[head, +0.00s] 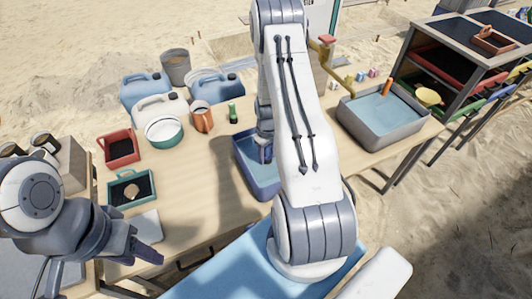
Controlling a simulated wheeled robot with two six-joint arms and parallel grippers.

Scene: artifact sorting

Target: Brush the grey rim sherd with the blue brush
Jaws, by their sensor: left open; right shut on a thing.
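My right arm reaches across the middle of the table, and its gripper (265,152) points down into a blue basin (264,192). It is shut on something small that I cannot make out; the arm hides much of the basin. I cannot pick out the blue brush or a clearly grey rim sherd. One brownish sherd (132,190) lies in a green-rimmed tray (117,200) at the left. My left gripper (146,250) is open and empty near the front left edge of the table, in front of that tray.
A red tray (121,160), white-green bowl (164,144), orange cup (203,128) and green bottle (233,114) stand behind. Blue jugs (146,88) stand at the back. A grey water tub (372,141) is at the right. The table (195,215) is bare left of the blue basin.

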